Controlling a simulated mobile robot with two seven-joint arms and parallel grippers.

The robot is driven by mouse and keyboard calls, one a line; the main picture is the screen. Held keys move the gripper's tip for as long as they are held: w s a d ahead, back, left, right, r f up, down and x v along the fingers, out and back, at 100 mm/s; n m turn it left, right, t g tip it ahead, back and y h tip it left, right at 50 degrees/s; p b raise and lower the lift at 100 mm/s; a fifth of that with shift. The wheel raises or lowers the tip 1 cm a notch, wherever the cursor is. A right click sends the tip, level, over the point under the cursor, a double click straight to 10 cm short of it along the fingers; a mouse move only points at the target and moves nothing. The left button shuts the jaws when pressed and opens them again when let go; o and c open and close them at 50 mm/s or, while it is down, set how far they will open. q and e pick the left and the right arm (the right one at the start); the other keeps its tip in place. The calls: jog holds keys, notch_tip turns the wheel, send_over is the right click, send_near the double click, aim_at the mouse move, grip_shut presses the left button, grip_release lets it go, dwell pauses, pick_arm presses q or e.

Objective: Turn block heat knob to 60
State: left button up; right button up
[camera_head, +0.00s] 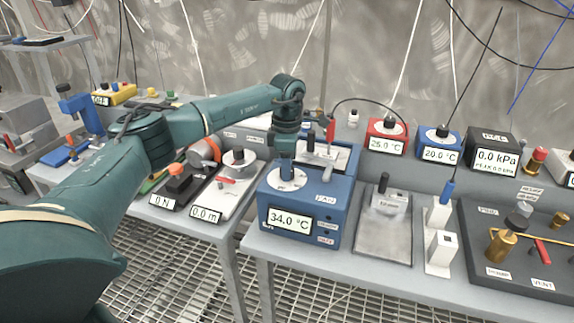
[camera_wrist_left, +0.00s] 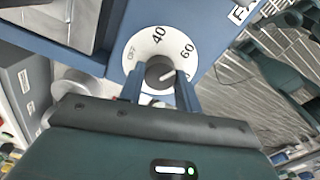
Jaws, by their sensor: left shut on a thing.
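The blue heat block unit (camera_head: 335,215) stands on the bench, its display (camera_head: 288,219) reading 34.0 °C. A round white dial (camera_head: 298,182) lies on its top. In the left wrist view the dial (camera_wrist_left: 143,48) shows OFF, 40 and 60, with its lower part hidden. The grey block heat knob (camera_wrist_left: 157,67) is at the dial's middle. Its pale pointer line runs right and slightly up, near the 60 side; the exact setting is unclear. My left gripper (camera_wrist_left: 160,88) is shut on the knob from above; it also shows in the head view (camera_head: 286,170). My right gripper is out of view.
A flat metal plate (camera_head: 383,240) and white blocks (camera_head: 440,250) are right of the unit. A 0.0 m device (camera_head: 232,185) is left. Red (camera_head: 388,128) and blue (camera_head: 438,140) temperature boxes stand behind. Cables hang at the back.

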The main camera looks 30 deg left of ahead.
pick_arm(q)
jog(key=o, duration=1)
jog(key=shift+c, duration=0.2)
notch_tip(320, 180, up, 13)
jog(key=b, duration=0.1)
jog(key=shift+d, duration=0.1)
